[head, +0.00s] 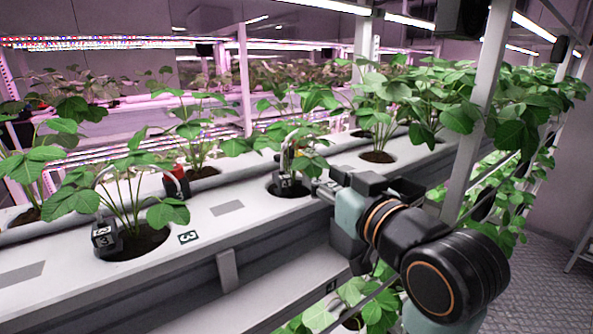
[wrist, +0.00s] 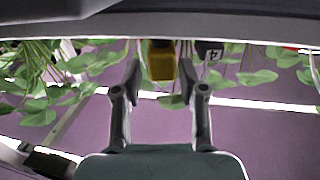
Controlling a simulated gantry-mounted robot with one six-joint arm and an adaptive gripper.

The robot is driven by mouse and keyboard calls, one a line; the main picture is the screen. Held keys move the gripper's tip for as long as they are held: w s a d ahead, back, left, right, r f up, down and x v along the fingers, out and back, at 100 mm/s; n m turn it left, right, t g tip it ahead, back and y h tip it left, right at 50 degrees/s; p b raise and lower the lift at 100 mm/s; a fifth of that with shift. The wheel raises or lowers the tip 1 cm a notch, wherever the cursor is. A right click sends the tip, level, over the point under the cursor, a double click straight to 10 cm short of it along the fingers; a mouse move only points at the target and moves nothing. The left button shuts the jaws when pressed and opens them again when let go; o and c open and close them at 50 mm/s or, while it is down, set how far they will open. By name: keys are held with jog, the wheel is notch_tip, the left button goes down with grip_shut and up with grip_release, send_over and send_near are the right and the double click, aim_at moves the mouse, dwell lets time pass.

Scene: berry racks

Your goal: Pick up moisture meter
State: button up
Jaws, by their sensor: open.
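My gripper (head: 322,187) reaches left over the white planter rack, near its middle pot. In the wrist view, where the plants appear upside down, my gripper (wrist: 161,75) is open. A yellow and dark block (wrist: 161,65), which looks like the moisture meter, shows between its fingertips. Both fingers look apart from it, but I cannot tell how far off in depth it is. In the head view I cannot make this block out near my gripper. A black box marked 4 (wrist: 212,50) sits just right of the right finger.
The rack (head: 226,209) holds several leafy plants in round holes. A black box marked 3 (head: 104,236) stands at the left pot. A white post (head: 477,110) rises beside my arm.

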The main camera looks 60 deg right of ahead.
aim_at(316, 173)
jog(key=p+x, duration=0.1)
jog(key=x, duration=0.4)
jog(key=shift+w+d+f+p, duration=0.1)
jog(key=shift+w+d+p, duration=0.05)
jog(key=shift+w+p, duration=0.25)
jog(key=shift+s, duration=0.1)
grip_shut()
